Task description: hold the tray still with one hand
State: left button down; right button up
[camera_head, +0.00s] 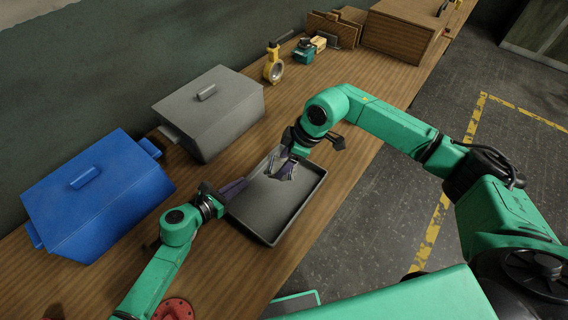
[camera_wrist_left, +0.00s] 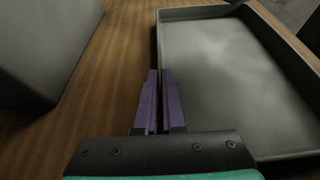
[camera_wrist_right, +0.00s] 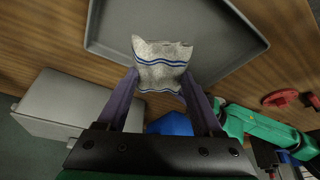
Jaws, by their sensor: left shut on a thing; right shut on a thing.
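The dark grey shallow tray (camera_head: 262,212) lies on the wooden bench. It also shows in the left wrist view (camera_wrist_left: 225,60) and the right wrist view (camera_wrist_right: 115,28). My left gripper (camera_head: 240,183) is shut on the tray's left wall; in the left wrist view its purple fingers (camera_wrist_left: 160,75) straddle that wall. My right gripper (camera_head: 282,165) is over the tray, shut on a whitish cloth with blue stripes (camera_wrist_right: 162,66). The cloth is bunched between the fingertips; I cannot tell whether it touches the tray floor.
A grey lidded bin (camera_head: 225,115) and a blue lidded bin (camera_head: 95,200) stand left of the tray. A yellow valve casting (camera_head: 273,66), a small green part (camera_head: 304,52) and wooden boxes (camera_head: 398,36) are farther back. A red flanged part (camera_head: 174,309) lies near the front.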

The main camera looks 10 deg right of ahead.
dwell(0.3)
pick_arm(q)
jog(key=c, duration=0.9)
grip_release()
jog(key=shift+c, duration=0.2)
jog(key=v, duration=1.2)
jog(key=shift+s, duration=0.1)
